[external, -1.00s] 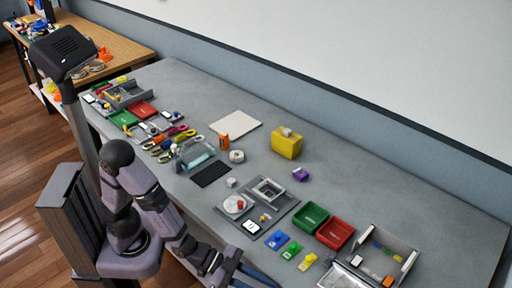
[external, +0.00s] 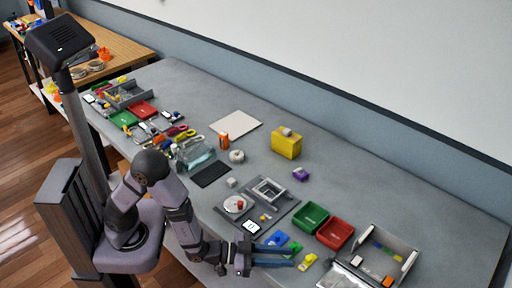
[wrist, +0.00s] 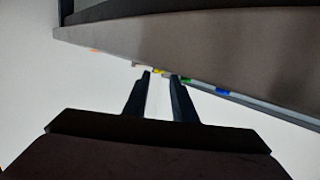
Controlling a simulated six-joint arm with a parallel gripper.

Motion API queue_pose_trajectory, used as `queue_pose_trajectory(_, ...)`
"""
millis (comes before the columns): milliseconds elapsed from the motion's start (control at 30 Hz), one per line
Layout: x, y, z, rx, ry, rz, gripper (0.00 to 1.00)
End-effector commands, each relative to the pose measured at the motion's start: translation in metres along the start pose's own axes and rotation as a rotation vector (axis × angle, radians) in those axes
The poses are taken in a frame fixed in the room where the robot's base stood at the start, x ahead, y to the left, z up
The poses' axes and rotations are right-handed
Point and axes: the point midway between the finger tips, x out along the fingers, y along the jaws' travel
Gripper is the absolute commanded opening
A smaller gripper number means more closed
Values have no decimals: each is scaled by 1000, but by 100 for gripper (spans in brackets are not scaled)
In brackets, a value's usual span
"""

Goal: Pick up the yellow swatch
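The yellow swatch (external: 308,262) lies on the grey table near its front edge, at the right end of a short row with a green swatch (external: 293,249) and a blue swatch (external: 277,238). My gripper (external: 291,256) is open and empty, its fingers apart and pointing right, with the tips just left of the yellow swatch and overlapping the green one in the picture. In the wrist view my gripper (wrist: 160,75) shows two spread fingers.
A green bin (external: 310,217) and a red bin (external: 335,233) stand behind the swatches. A grey tray (external: 402,240) with coloured marks inside is to the right. The back right of the table is clear.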

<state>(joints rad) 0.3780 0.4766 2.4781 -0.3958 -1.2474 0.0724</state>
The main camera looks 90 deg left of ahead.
Motion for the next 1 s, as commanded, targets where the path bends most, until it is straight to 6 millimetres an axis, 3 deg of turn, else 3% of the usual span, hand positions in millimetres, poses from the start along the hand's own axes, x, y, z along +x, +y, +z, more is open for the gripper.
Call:
queue_pose_trajectory(167, 6, 0, 0, 0, 0, -1, 24)
queue_pose_trajectory(533, 47, 0, 1, 0, 0, -1, 24)
queue_pose_trajectory(867, 52, 1, 2, 1, 0, 0, 24)
queue_pose_trajectory(967, 52, 1, 2, 1, 0, 0, 3)
queue_pose_trajectory(1000, 52, 1, 2, 1, 0, 0, 0)
